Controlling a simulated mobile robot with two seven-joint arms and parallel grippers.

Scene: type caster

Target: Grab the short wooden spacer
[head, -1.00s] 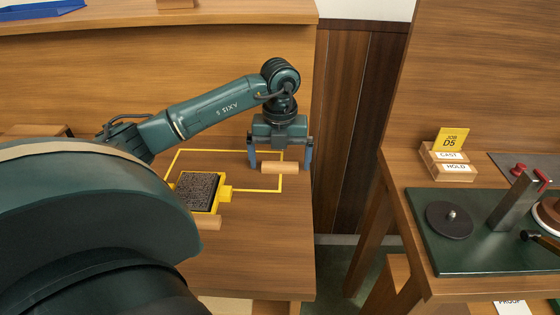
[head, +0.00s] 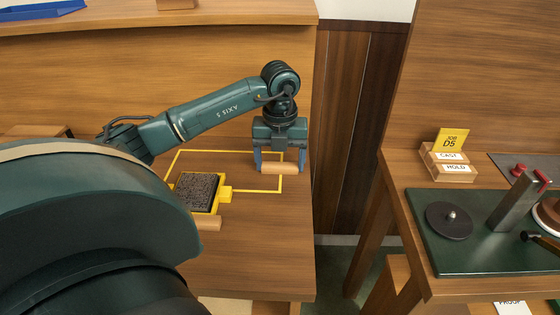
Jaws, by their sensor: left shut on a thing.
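The short wooden spacer (head: 280,168) is a small light-wood block lying on the bench at the right side of a yellow outlined rectangle. My left gripper (head: 280,165) points down over it, with one finger at each end of the spacer, shut on it. The spacer appears to be at bench level; I cannot tell any gap beneath it. My right gripper is not in view.
The yellow frame with dark type (head: 198,192) sits left of the spacer. Bare bench (head: 260,250) lies in front.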

